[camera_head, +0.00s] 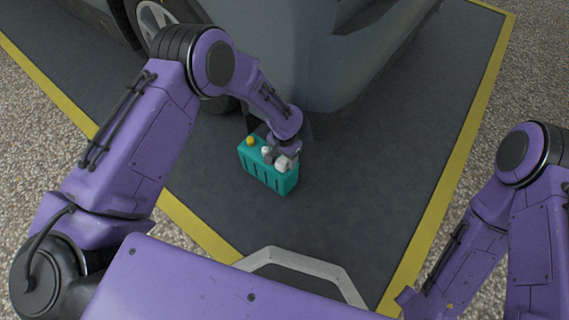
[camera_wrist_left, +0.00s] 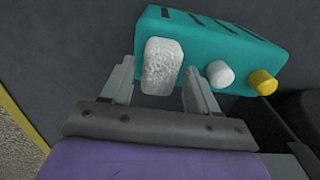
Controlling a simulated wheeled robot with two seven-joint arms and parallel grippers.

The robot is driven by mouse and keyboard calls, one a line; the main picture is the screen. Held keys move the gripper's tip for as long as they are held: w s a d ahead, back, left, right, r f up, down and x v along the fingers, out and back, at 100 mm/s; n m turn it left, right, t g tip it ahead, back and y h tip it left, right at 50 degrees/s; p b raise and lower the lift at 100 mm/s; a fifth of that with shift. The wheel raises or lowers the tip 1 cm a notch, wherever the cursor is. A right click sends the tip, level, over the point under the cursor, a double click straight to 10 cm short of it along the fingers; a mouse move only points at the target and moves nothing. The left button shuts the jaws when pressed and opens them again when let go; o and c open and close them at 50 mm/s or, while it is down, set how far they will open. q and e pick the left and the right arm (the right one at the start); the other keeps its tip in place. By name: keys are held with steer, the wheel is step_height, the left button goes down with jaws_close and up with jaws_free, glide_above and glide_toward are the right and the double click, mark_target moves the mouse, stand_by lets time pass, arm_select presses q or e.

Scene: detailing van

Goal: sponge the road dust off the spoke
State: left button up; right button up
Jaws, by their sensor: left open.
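A teal caddy (camera_head: 262,176) stands on the dark mat. In the left wrist view the caddy (camera_wrist_left: 225,45) holds a white, rough-textured block, which looks like the sponge (camera_wrist_left: 162,66). My left gripper (camera_wrist_left: 158,72) is open, with one finger on each side of the sponge; I cannot tell whether they touch it. In the head view the left gripper (camera_head: 285,153) is at the caddy, partly hidden by its own wrist, with the white sponge (camera_head: 282,163) by it. A wheel with spokes (camera_head: 153,17) shows at the top left, partly cut off. My right gripper is not clearly visible.
A white-capped item (camera_wrist_left: 221,73) and a yellow-capped one (camera_wrist_left: 263,82) sit in the caddy beside the sponge. The grey vehicle body (camera_head: 290,60) rises just behind the caddy. The mat (camera_head: 365,190) is clear to the right, inside a yellow border.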

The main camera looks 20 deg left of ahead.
arm_select(q)
steer(key=c, duration=1)
step_height(320, 180, up, 6)
steer(key=p, duration=0.6)
steer(key=shift+r, duration=0.1)
